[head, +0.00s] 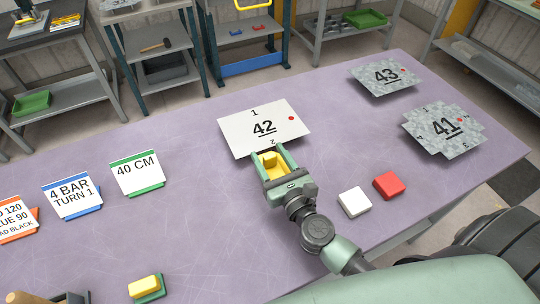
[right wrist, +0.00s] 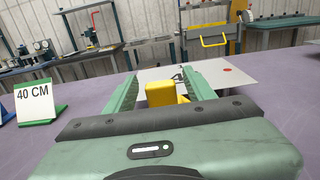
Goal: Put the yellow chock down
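The yellow chock (head: 270,161) is at the near edge of the white plate marked 42 (head: 240,128). In the right wrist view the chock (right wrist: 160,93) has a tall block and a lower part to its right. My right gripper (head: 274,157) has its two green fingers spread on either side of the chock. A gap shows between the left finger and the tall block, so the gripper looks open around it. The chock's underside is hidden, and I cannot tell whether it touches the table.
A white block (head: 354,202) and a red block (head: 389,185) lie right of my gripper on the purple table (head: 200,235). Grey plates 43 (head: 386,77) and 41 (head: 444,130) lie further right. Sign cards (head: 137,172) stand left. Another yellow piece (head: 144,287) sits at the front.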

